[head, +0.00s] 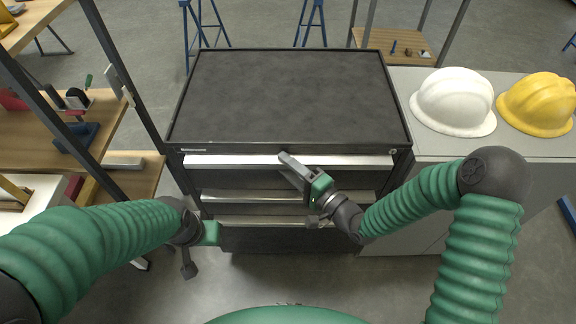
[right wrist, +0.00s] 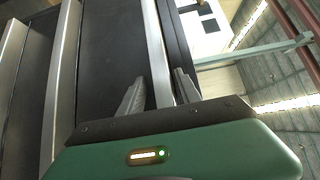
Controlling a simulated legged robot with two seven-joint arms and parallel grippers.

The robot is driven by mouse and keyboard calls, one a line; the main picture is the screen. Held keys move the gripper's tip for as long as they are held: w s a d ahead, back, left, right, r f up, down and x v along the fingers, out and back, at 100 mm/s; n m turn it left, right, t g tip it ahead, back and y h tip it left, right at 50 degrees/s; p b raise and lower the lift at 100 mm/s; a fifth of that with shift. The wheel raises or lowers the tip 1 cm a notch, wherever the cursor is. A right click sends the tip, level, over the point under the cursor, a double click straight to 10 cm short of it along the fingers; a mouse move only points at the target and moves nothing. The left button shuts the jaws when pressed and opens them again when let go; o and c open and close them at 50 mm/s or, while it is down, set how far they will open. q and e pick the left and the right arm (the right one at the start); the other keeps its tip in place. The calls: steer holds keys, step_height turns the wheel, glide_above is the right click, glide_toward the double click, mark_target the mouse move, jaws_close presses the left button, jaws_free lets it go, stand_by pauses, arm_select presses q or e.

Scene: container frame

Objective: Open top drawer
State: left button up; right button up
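A dark tool cabinet (head: 290,95) stands in front of me, with silver drawer handles along its front. The top drawer's long handle (head: 235,161) runs just under the cabinet top, and that drawer looks shut. My right gripper (head: 287,166) is at this handle, a little right of its middle. In the right wrist view, its two fingers (right wrist: 160,92) are apart, with the silver handle strip (right wrist: 155,45) running between them; I cannot tell whether they touch it. My left gripper (head: 190,256) hangs low at the front left, away from the cabinet; its finger opening is unclear.
Lower drawer handles (head: 240,196) sit below the top one. A grey counter on the right holds a white hard hat (head: 454,101) and a yellow hard hat (head: 538,103). Wooden shelves (head: 95,130) with tools stand close on the left. The cabinet top is bare.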

steer(key=shift+s, duration=0.1)
steer(key=c, duration=0.9)
jaws_close()
